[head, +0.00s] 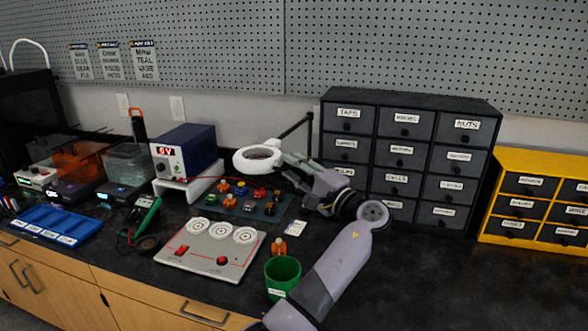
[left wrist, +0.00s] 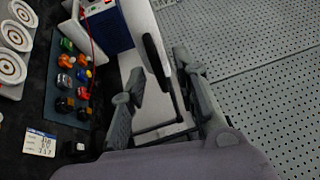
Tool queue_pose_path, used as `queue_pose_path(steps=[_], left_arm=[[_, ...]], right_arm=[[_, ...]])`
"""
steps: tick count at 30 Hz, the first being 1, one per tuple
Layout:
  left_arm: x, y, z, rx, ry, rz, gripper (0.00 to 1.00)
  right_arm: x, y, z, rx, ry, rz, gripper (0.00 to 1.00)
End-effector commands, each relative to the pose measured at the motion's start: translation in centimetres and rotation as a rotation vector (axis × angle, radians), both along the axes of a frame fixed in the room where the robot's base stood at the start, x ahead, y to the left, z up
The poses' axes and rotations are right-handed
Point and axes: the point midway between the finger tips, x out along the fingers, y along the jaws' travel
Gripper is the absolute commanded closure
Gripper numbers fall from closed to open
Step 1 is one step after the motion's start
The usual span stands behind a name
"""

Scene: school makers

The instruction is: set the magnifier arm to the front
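The magnifier has a white ring head (head: 258,158) and a thin black arm (head: 297,125) that rises to a dark post beside the grey drawer cabinet. The ring hangs above the back of the bench, left of the cabinet. My left gripper (head: 286,165) is at the right side of the ring. In the left wrist view its two fingers (left wrist: 158,85) stand apart, with a white piece with a dark edge (left wrist: 157,58) near their tips, apparently part of the magnifier. I cannot tell whether they touch it. My right gripper is not in view.
Below the ring lies a dark mat with small coloured parts (head: 248,205). A power supply (head: 183,150) stands left, the grey drawer cabinet (head: 400,122) right. A panel with white dials (head: 190,258) and a green cup (head: 283,270) are nearer. The bench is clear at right front.

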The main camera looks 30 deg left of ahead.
Motion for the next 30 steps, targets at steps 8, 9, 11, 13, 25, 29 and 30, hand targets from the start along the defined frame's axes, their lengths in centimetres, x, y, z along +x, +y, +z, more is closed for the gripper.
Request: queue_pose_path(steps=[8, 9, 11, 13, 25, 29, 30], left_arm=[[-0.6, -2.0, -0.4, -0.001, 0.001, -0.005, 0.72], [-0.9, -2.6, -0.5, -0.002, 0.001, -0.004, 0.72], [-1.3, -3.9, -0.7, -0.002, 0.002, -0.005, 0.72], [-1.8, -5.3, -0.9, -0.002, 0.002, -0.005, 0.72], [-4.0, -10.9, -1.8, 0.0, 0.0, 0.0, 0.72], [-4.1, -11.2, -1.9, 0.0, 0.0, 0.0, 0.72], [-4.1, -11.2, -1.9, 0.0, 0.0, 0.0, 0.72]], right_arm=[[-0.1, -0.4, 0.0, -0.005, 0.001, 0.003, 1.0], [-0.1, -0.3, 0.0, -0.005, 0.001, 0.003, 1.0], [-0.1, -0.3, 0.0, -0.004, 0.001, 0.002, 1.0], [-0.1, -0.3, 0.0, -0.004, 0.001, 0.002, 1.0], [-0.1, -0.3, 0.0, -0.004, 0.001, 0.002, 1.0], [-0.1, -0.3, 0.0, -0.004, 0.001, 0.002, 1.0], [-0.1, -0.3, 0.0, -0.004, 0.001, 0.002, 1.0]])
